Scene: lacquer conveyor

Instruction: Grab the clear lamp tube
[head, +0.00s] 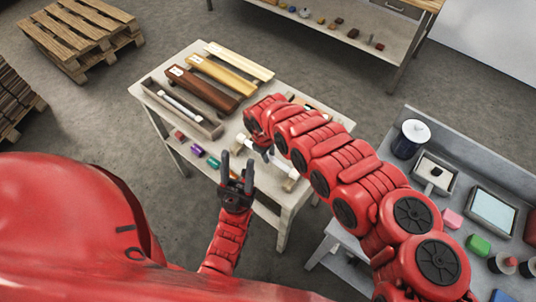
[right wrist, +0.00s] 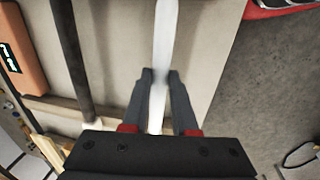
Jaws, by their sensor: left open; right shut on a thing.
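A pale, whitish tube (right wrist: 166,35), which looks like the lamp tube, runs lengthwise between the fingers of my right gripper (right wrist: 160,73) in the right wrist view. The right gripper is shut on it, low over the light table. In the head view my right gripper (head: 264,150) is partly hidden by its own arm, and a pale tube end (head: 243,140) shows beside it. Another whitish tube (head: 185,108) lies in a long grey-brown tray at the table's left. My left gripper (head: 237,168) is open and empty at the table's front edge, fingers pointing up.
Brown (head: 202,88), yellow (head: 221,75) and cream (head: 240,61) long pieces lie at the back of the table. A grey bench (head: 345,240) with a canister (head: 411,138) stands right.

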